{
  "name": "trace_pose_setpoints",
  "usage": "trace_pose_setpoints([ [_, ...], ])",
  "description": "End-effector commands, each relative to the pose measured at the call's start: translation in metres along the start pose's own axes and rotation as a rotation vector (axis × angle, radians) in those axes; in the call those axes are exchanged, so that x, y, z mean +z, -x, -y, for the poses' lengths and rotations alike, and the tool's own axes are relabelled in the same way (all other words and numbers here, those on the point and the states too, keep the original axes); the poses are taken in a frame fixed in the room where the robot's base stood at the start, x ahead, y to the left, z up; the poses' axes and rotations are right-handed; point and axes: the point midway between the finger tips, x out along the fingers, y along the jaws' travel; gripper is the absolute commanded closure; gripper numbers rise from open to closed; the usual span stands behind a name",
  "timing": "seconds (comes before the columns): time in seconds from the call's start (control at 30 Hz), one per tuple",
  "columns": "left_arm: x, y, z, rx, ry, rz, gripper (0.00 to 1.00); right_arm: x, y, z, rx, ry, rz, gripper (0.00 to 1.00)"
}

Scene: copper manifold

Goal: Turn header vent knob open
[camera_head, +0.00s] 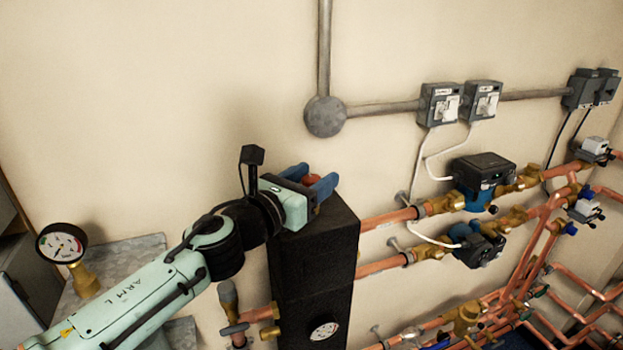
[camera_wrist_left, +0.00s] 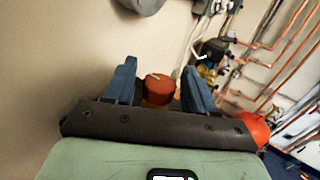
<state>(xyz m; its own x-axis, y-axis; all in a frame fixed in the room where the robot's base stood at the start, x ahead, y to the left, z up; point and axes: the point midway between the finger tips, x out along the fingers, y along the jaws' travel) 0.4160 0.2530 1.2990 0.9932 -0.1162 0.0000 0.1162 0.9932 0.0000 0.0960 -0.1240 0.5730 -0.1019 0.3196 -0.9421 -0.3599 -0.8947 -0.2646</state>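The red vent knob (camera_head: 311,181) sits on top of the tall black header block (camera_head: 315,240). My left gripper (camera_head: 311,178) is over the top of this block, with its two blue fingers on either side of the knob. In the left wrist view the red knob (camera_wrist_left: 159,90) shows between the fingers of the left gripper (camera_wrist_left: 160,82), with a white mark on its top and brass below it. A narrow gap seems to remain at each finger, so the gripper looks open around the knob. The fingers partly hide the knob in the head view. My right gripper is not in view.
Copper pipes (camera_head: 385,218) with pumps (camera_head: 482,172) run right from the block. A pressure gauge (camera_head: 62,243) stands at left; another gauge (camera_head: 324,330) is on the block's front. A grey conduit (camera_head: 380,108) crosses the wall. A red rounded object (camera_wrist_left: 256,130) shows beside the gripper base.

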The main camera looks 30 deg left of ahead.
Motion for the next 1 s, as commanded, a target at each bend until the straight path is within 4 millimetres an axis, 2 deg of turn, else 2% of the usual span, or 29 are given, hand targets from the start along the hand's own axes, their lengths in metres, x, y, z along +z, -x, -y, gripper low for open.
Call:
trace_pose_setpoints([
  [0.03,0.000,0.000,0.000,0.000,0.000,0.000,0.63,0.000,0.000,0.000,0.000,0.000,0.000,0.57],
  [0.1,0.000,0.000,0.000,0.000,0.000,0.000,0.86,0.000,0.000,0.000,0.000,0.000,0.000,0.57],
  [0.13,0.000,0.000,0.000,0.000,0.000,0.000,0.90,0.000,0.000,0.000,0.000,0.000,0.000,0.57],
  [0.57,-0.001,0.000,0.001,0.077,-0.001,0.000,0.90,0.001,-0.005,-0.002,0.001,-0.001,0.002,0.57],
  [1.0,-0.001,-0.001,0.002,0.437,0.000,-0.003,0.90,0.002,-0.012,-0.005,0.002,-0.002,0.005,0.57],
])
